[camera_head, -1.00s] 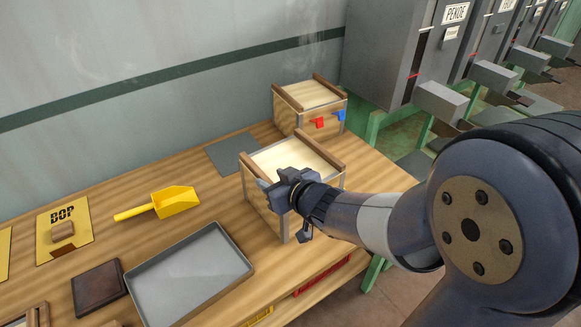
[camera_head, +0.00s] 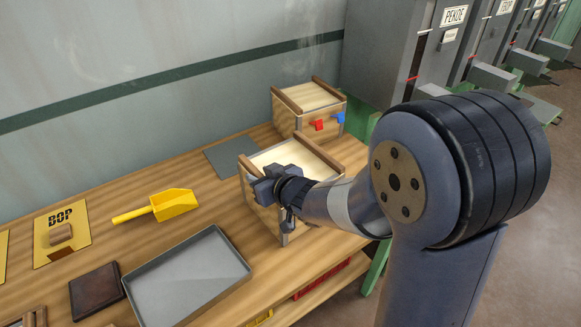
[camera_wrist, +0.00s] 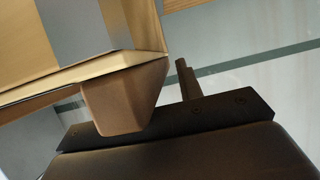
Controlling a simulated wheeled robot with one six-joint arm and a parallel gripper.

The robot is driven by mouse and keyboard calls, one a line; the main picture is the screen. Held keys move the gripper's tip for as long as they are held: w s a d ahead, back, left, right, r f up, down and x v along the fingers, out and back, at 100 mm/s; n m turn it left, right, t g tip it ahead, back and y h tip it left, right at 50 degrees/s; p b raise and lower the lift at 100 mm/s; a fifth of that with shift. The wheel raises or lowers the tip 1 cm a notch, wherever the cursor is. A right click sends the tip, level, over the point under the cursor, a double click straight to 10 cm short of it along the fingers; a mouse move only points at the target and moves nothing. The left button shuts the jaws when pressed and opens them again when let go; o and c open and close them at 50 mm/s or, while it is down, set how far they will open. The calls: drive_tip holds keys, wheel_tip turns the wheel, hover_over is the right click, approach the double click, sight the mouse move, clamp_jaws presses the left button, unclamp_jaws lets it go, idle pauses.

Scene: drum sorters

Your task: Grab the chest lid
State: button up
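The near wooden chest (camera_head: 263,212) stands on the bench with pale metal corner strips. Its lid (camera_head: 287,153) has a cream top and two brown battens, and seems to lie flat on the chest. My gripper (camera_head: 259,182) is at the left front corner of this chest, beside the left batten, and hides part of that corner. In the wrist view, a brown batten end (camera_wrist: 125,95) juts from the wood close to the gripper's dark body. One finger (camera_wrist: 187,79) shows; the other cannot be made out. I cannot tell whether the gripper touches or holds the batten.
A second chest (camera_head: 309,126) with red and blue tags stands behind. A grey tray (camera_head: 190,275), yellow scoop (camera_head: 172,204), dark brown block (camera_head: 97,292) and grey mat (camera_head: 231,154) lie on the bench. Grey cabinets (camera_head: 390,50) stand at the right.

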clamp_jaws()
drive_tip(key=shift+r, duration=0.1)
idle(0.3)
